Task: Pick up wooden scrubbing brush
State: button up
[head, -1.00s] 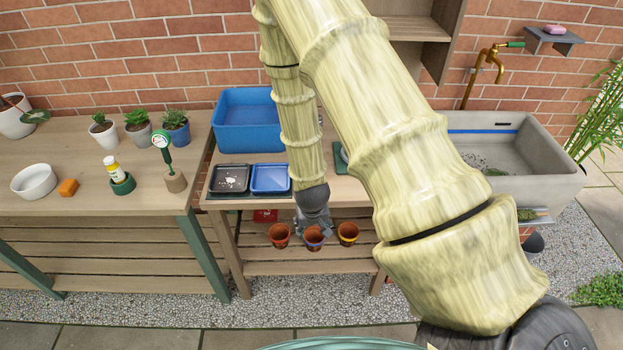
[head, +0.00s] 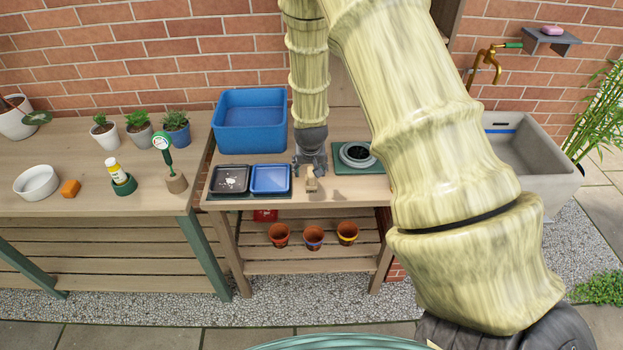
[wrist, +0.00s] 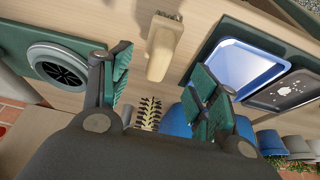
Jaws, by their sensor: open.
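The wooden scrubbing brush (head: 311,182) lies on the potting table near its front edge, just right of the blue tray. In the wrist view the pale wooden brush (wrist: 163,52) shows beyond and between my fingers, with dark bristles at its far end. My gripper (head: 309,168) is over the table right by the brush and partly hides it. In the wrist view my gripper (wrist: 162,75) has its two green-padded fingers spread wide, with nothing between the pads. I cannot tell its exact height above the brush.
A blue tray (head: 270,192) and a black tray (head: 214,190) lie left of the brush. A blue tub (head: 250,150) stands behind them. A green mat (head: 343,168) with a round grey pot is to the right. Several terracotta pots (head: 313,246) stand on the shelf below.

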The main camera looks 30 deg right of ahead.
aim_at(311, 168)
jog(key=shift+s+p+x, duration=0.15)
jog(key=shift+p+x, duration=0.45)
jog(key=shift+x, duration=0.4)
jog(key=shift+s+p+x, duration=0.15)
jog(key=shift+p+x, duration=0.4)
jog(key=shift+x, duration=0.4)
jog(key=shift+p+x, duration=0.3)
jog(key=shift+x, duration=1)
jog(key=c, duration=1.2)
jog(key=shift+r+b, duration=0.6)
jog(key=shift+r, duration=0.2)
jog(key=shift+r+b, duration=0.5)
jog(key=shift+r, duration=0.35)
jog(key=s+a+b, duration=0.1)
jog(key=s+a, duration=0.1)
jog(key=s, duration=0.2)
jog(key=s+a+r+b, duration=0.1)
jog(key=s+a+b, duration=0.1)
jog(key=s, duration=0.3)
jog(key=s+a+b, duration=0.2)
jog(key=s+a, duration=0.1)
jog(key=s, duration=0.2)
jog(key=shift+a+r, duration=0.3)
jog(key=shift+r, duration=0.05)
